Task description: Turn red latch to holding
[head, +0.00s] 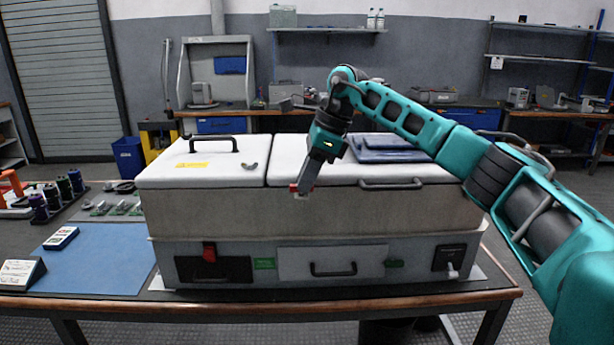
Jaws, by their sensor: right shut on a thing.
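The large white-lidded box (340,215) stands on the table. A small red latch (293,187) shows at its upper front edge, close to the gap between the two lids; most of it is hidden behind fingers. My right gripper (301,188) reaches down from above and is shut on this red latch. Which way the latch is turned cannot be told. A second red piece (209,252) sits lower on the front, at the top of a dark panel with a handle; no gripper touches it. My left gripper is not in view.
The right lid has a dark handle (391,184) and blue flat pieces (385,146) on top. A drawer handle (333,270) and a grey lever (452,270) are on the lower front. A blue mat (95,262) lies left, with spools (58,190) behind it.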

